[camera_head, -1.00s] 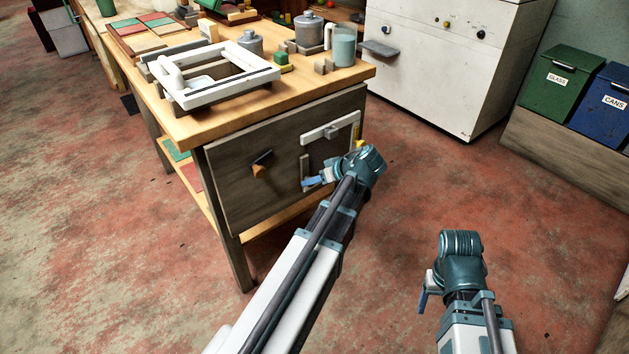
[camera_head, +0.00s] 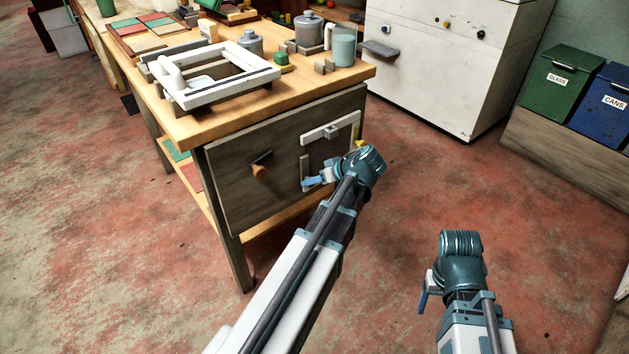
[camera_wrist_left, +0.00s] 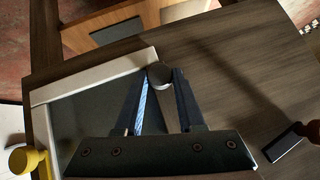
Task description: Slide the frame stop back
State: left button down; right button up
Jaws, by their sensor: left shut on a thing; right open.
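The wooden panel (camera_head: 233,187) on the workbench end carries a white frame (camera_head: 347,124) around a dark inset. The gripper and wrist hide part of the frame in the head view. A grey upright strip (camera_head: 304,168) stands beside the inset. My right gripper (camera_head: 423,300) is open and empty, away from the bench.
A brown knob with a dark bar (camera_head: 262,162) sits on the panel left of the frame. A yellow knob (camera_wrist_left: 27,161) is beside the frame. The benchtop (camera_head: 215,128) holds a white tray-like frame (camera_head: 225,94) and canisters. Open floor lies right of the bench.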

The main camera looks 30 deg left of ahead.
pick_arm(q)
jog(key=shift+s+a, duration=0.25)
jog(key=shift+s, duration=0.4)
jog(key=shift+s+a, duration=0.2)
jog(key=shift+s, duration=0.4)
jog(key=c, duration=0.5)
grip_release()
jog(key=shift+w, duration=0.1)
jog(key=p+v, duration=0.9)
jog(key=v, duration=0.4)
jog(key=shift+d+r, duration=0.25)
jog(key=shift+r, duration=0.05)
